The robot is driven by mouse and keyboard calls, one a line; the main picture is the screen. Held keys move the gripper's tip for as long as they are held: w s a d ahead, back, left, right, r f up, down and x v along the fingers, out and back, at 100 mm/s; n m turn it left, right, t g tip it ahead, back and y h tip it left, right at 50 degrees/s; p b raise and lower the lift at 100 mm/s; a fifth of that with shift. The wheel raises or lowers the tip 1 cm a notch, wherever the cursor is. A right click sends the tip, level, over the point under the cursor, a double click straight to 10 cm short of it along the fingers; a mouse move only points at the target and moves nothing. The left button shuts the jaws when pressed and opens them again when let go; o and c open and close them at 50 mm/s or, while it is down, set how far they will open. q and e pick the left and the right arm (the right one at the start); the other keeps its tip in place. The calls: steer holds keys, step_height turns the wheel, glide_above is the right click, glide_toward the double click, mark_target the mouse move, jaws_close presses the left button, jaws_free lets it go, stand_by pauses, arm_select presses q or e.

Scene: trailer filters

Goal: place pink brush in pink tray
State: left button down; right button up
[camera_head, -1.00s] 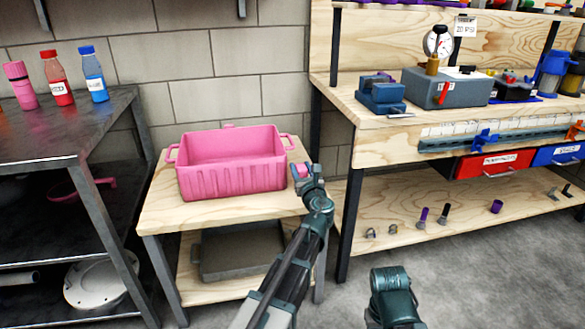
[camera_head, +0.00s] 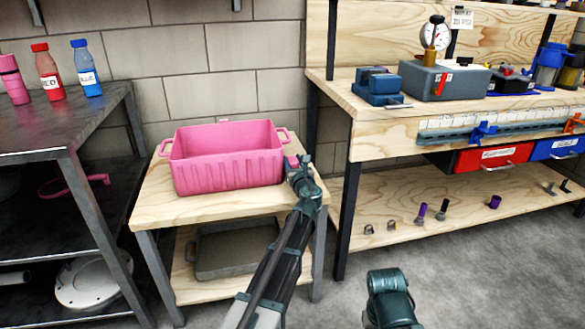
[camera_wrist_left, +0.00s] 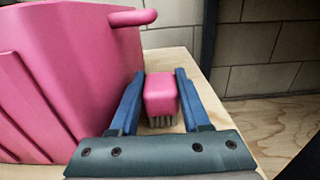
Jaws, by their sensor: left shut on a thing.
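The pink tray (camera_head: 228,176) is a deep box with side handles, upright on a small wooden table. In the left wrist view the tray (camera_wrist_left: 60,75) fills the left side. My left gripper (camera_head: 298,166) is just right of the tray. It is shut on the pink brush (camera_wrist_left: 160,94), a pink block with grey bristles pointing down. The brush (camera_head: 292,162) shows only partly in the head view, beside the tray's right wall and outside it. I cannot tell whether the bristles touch the tabletop. Part of the right arm shows at the bottom, but its fingers are not visible.
The small wooden table (camera_head: 150,205) has a grey bin (camera_head: 235,250) on its lower shelf. A dark metal shelf with bottles (camera_head: 86,70) stands at left. A wooden workbench (camera_head: 335,95) with tools stands at right. A block wall is behind.

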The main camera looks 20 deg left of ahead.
arm_select(q)
steer(key=shift+f, duration=0.15)
steer(key=c, duration=0.7)
jaws_free()
steer(key=shift+o, duration=0.2)
steer(key=shift+r, duration=0.2)
steer(key=v, duration=1.2)
steer(key=shift+s, duration=0.1)
steer(key=shift+c, duration=0.2)
